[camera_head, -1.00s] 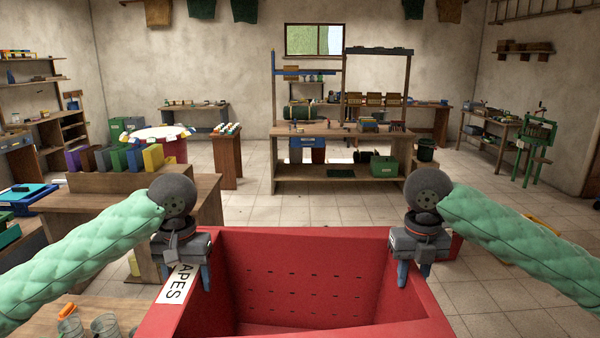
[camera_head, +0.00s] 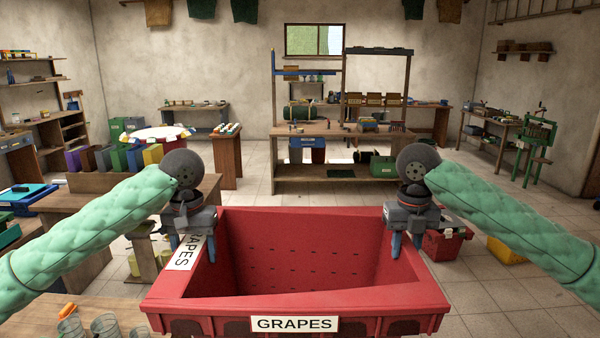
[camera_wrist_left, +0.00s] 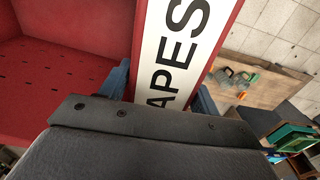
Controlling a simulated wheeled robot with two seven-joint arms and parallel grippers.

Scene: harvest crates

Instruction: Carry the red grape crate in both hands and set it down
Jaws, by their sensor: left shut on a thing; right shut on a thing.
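The red grape crate (camera_head: 420,292) hangs in front of me in the head view, with a white "GRAPES" label on its near wall. Its inside looks empty, with rows of small slots in the far wall. My left gripper (camera_head: 189,252) is shut on the crate's left wall, beside the label there. In the left wrist view the left gripper (camera_wrist_left: 165,95) has one finger on each side of that labelled wall (camera_wrist_left: 188,40). My right gripper (camera_head: 405,247) is shut on the crate's right wall. The crate's underside is hidden.
A wooden workbench (camera_head: 345,142) stands ahead across open tiled floor (camera_head: 330,195). A wooden table (camera_head: 85,205) with coloured binders is at left. Several glasses (camera_head: 104,324) stand on a surface at near left. A red toolbox (camera_head: 440,246) and yellow box sit beyond the right gripper.

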